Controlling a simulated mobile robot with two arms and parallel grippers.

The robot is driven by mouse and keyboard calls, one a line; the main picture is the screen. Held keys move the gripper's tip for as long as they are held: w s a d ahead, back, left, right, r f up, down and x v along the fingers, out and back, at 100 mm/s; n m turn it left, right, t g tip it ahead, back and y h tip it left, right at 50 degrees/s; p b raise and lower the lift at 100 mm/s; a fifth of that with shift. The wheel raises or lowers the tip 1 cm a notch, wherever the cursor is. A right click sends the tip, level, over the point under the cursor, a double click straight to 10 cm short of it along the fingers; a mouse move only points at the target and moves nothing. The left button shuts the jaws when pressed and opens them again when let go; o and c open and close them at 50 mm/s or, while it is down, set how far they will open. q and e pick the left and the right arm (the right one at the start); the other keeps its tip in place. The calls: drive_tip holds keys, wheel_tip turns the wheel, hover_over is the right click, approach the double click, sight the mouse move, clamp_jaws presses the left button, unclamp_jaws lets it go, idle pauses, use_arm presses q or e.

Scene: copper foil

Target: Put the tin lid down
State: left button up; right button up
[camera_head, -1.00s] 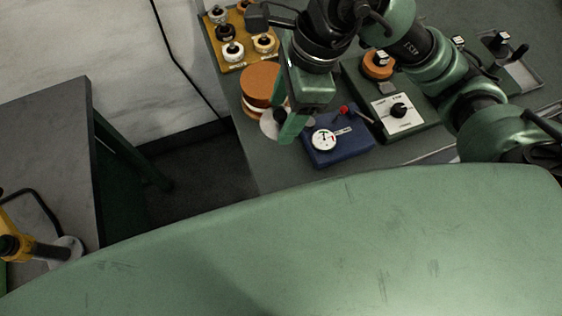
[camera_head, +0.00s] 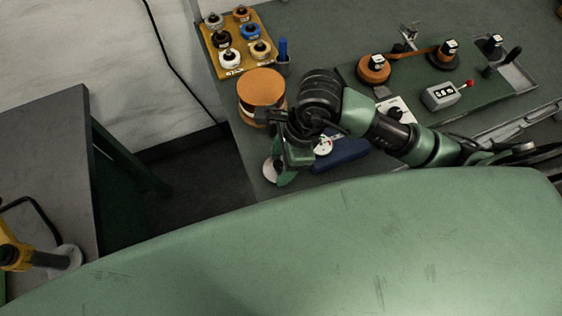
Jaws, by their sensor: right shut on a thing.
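The tin lid (camera_head: 269,171) is a pale grey disc, partly hidden by the fingers of my right gripper (camera_head: 281,174). The gripper is shut on the lid and points down over the front left corner of the green-grey bench (camera_head: 245,146). I cannot tell whether the lid touches the bench top. My left gripper is not in view.
Stacked orange-brown round pieces (camera_head: 261,88) stand just behind the gripper. A blue gauge box (camera_head: 341,155) lies right beside it, partly covered by my arm. A yellow tray (camera_head: 237,40) of spools is at the back left. A gap separates the grey table (camera_head: 50,145).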

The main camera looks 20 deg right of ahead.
drive_tip(key=shift+f, duration=0.95)
drive_tip(key=o, duration=1.3)
drive_tip(key=shift+r, duration=0.15)
drive_tip(key=shift+d+r, duration=0.1)
drive_tip(key=shift+r, duration=0.2)
drive_tip(key=b+v, duration=0.2)
drive_tip(key=v, duration=0.9)
drive_tip(key=shift+d+r, duration=0.1)
